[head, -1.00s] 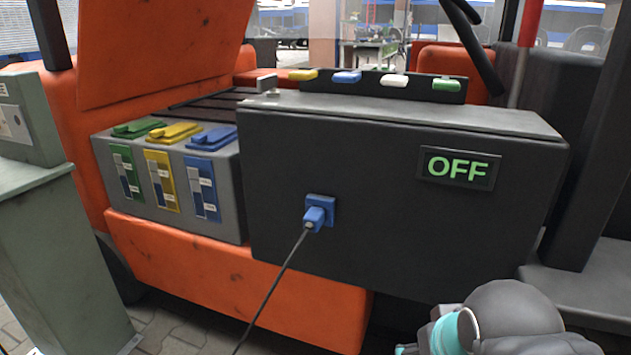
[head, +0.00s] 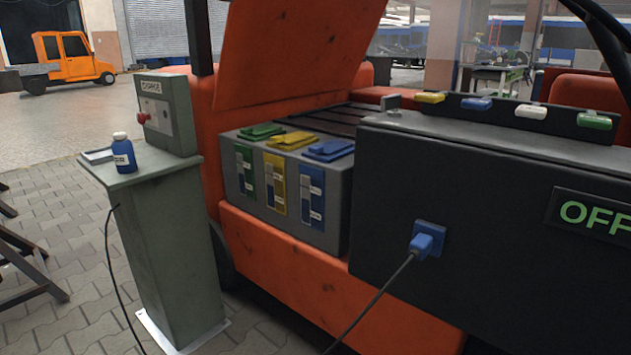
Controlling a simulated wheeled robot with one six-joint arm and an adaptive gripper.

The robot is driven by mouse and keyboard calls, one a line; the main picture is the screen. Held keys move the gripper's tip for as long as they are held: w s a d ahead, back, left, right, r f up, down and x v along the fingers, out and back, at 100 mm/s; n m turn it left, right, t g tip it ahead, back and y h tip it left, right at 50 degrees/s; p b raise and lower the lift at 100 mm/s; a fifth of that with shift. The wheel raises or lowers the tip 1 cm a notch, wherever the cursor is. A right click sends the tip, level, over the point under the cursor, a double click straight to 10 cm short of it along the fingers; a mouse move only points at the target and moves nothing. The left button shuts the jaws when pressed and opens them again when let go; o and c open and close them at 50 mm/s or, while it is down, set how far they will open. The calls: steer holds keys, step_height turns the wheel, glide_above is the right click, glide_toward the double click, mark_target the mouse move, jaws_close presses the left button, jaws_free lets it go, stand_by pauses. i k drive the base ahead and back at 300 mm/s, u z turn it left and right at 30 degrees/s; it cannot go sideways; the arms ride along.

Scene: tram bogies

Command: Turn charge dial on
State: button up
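The box stands on top of a grey-green pedestal (head: 165,240). The dial's exact setting is too small to read. A black display (head: 592,212) at the right edge shows green letters, cut off after "OFF". A blue plug (head: 424,243) with a black cable sits in a blue socket on the dark box. My gripper is not in view.
A blue bottle (head: 123,154) stands on the pedestal shelf beside the CHARGE box. The orange vehicle (head: 290,60) with a grey battery case (head: 325,225) is to its right. Dark wooden trestles (head: 28,262) stand at the left edge. Paved floor (head: 70,165) lies open behind the pedestal.

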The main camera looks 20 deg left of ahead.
mark_target(141, 117)
steer(key=u, duration=2.1)
steer(key=i, duration=1.15)
steer(key=z, duration=0.35)
